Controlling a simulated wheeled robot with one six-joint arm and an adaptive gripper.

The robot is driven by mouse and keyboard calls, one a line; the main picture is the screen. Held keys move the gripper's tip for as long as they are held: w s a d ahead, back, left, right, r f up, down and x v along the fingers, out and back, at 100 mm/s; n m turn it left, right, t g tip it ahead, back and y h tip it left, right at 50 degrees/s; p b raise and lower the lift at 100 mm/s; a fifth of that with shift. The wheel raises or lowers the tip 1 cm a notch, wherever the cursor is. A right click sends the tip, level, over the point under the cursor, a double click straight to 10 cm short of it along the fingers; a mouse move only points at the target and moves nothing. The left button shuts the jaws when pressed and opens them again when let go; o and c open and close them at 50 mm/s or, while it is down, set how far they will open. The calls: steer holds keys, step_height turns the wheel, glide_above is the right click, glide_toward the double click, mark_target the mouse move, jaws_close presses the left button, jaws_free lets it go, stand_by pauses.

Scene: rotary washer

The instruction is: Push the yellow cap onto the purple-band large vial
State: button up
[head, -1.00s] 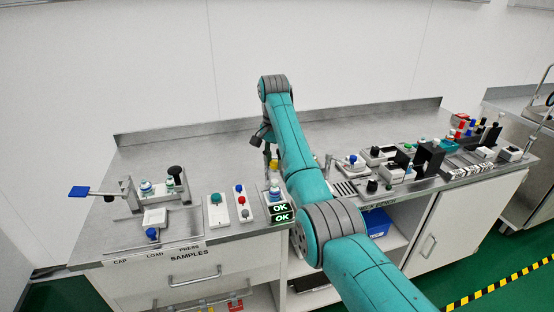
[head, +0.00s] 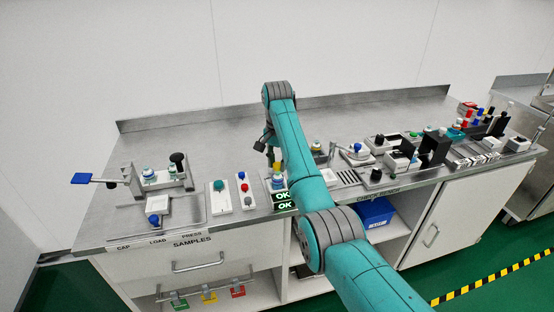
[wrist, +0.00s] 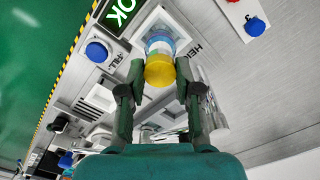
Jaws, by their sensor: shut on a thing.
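The yellow cap (wrist: 160,72) is between my fingertips in the wrist view. My gripper (wrist: 160,80) is shut on it, one finger on each side. The large vial (wrist: 160,45) stands upright on a white square base directly beyond the cap, in line with it. The cap hides part of the vial, so I cannot tell whether they touch or how deep the cap sits. In the head view the cap (head: 278,167) shows just above the vial (head: 278,181), beside my arm. The band colour is hard to tell; it looks bluish.
A lit OK display (head: 284,200) is in front of the vial. A panel with red and blue buttons (head: 244,191) and a press station with a blue handle (head: 82,178) are to the left. Several devices and tubes crowd the right. The back of the counter is clear.

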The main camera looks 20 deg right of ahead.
steer(key=shift+r, duration=0.4)
stand_by(0.5)
steer(key=shift+f, duration=0.85)
stand_by(1.7)
steer(key=shift+f, duration=0.15)
steer(key=shift+c, duration=0.6)
steer(key=o, duration=1)
steer(key=shift+c, duration=0.2)
steer(key=shift+r, duration=0.2)
